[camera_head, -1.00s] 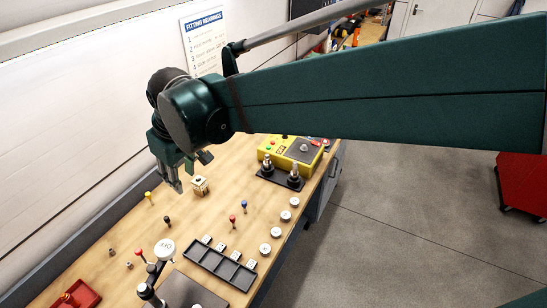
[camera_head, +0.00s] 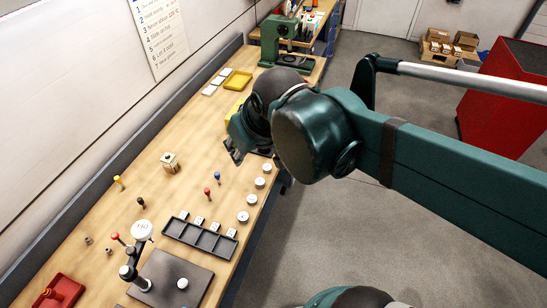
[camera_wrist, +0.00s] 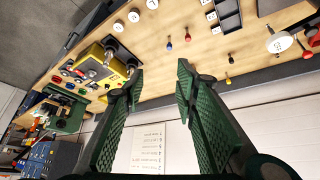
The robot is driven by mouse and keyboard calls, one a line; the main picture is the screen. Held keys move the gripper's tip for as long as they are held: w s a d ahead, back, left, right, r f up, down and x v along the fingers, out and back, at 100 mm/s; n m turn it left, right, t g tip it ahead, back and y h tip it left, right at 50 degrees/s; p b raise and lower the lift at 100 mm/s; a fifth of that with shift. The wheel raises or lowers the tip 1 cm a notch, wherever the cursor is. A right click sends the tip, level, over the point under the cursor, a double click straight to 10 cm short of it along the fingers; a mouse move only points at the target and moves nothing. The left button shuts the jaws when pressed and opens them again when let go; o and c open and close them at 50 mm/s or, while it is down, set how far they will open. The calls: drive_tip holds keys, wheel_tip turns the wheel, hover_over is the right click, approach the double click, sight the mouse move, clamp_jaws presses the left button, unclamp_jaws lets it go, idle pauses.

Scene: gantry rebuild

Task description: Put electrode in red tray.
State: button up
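The red tray (camera_head: 66,290) is at the near left end of the bench, partly cut off by the frame, with a small item in it. I cannot tell for sure which thing is the electrode. Small pins with coloured heads stand on the bench: yellow (camera_head: 117,180), black (camera_head: 141,202), blue (camera_head: 217,175) and red (camera_head: 207,191). A cream block (camera_head: 170,163) stands behind them. My gripper (camera_head: 235,154) is above the bench's right side, by the mostly hidden yellow device. In the wrist view, my gripper (camera_wrist: 160,76) is open, with nothing between its fingers.
A dark slotted rack (camera_head: 200,237), a row of white discs (camera_head: 249,199), a dark plate (camera_head: 172,277) and a stand with a round white dial (camera_head: 142,230) occupy the near bench. The yellow device (camera_wrist: 101,68) shows in the wrist view. Bare wood lies around the cream block.

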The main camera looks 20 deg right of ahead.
drive_tip(key=s+d+f+m+t, duration=0.1)
drive_tip(key=s+d+f+m, duration=0.1)
drive_tip(key=s+d, duration=0.2)
drive_tip(key=shift+s+d+h, duration=0.35)
drive_tip(key=shift+d+h, duration=0.05)
drive_tip(key=shift+d, duration=0.6)
drive_tip(key=shift+f, duration=0.1)
wheel_tip(320, 180, down, 10)
drive_tip(key=b, duration=1)
drive_tip(key=shift+f, duration=0.15)
